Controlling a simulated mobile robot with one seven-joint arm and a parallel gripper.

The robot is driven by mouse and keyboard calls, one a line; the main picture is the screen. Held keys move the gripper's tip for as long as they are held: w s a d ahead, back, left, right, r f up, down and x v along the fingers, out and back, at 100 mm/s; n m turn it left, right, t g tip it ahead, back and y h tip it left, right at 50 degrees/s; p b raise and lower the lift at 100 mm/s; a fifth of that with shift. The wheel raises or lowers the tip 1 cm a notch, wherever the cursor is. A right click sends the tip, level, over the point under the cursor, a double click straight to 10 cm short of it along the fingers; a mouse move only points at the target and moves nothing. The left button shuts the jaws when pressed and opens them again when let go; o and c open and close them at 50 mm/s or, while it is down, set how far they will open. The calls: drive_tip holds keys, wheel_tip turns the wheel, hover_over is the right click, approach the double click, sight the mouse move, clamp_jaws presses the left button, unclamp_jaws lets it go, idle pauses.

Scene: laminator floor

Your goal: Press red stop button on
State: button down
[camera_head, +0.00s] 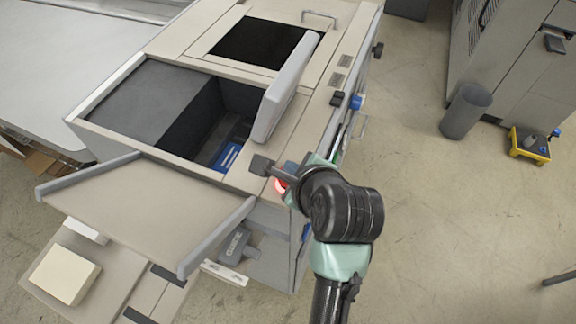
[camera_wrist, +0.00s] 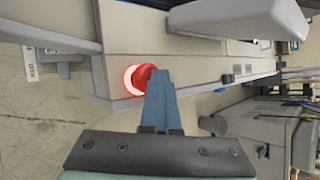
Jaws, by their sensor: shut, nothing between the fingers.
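The red stop button (camera_wrist: 138,79) sits on the edge of the beige machine panel, with a bright glowing ring around it. In the head view the button (camera_head: 281,185) shows as a small red glow, partly hidden by my arm's end. My gripper (camera_wrist: 160,73) is shut and empty, its blue fingers together. In the wrist view the fingertips overlap the right side of the button; I cannot tell whether they touch it. In the head view my gripper (camera_head: 288,176) is largely hidden behind the wrist, right at the button.
The beige laminator (camera_head: 180,45) has an open dark bay and a raised grey lid (camera_head: 285,88) beside my wrist. A tilted tray (camera_head: 140,200) extends at lower left. A grey bin (camera_head: 466,110) and a yellow device (camera_head: 529,146) stand right. Floor between is clear.

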drive_tip(key=shift+r+p, duration=0.25)
drive_tip(key=shift+p, duration=0.1)
wheel_tip(320, 180, up, 6)
drive_tip(key=p, duration=0.8)
idle(0.5)
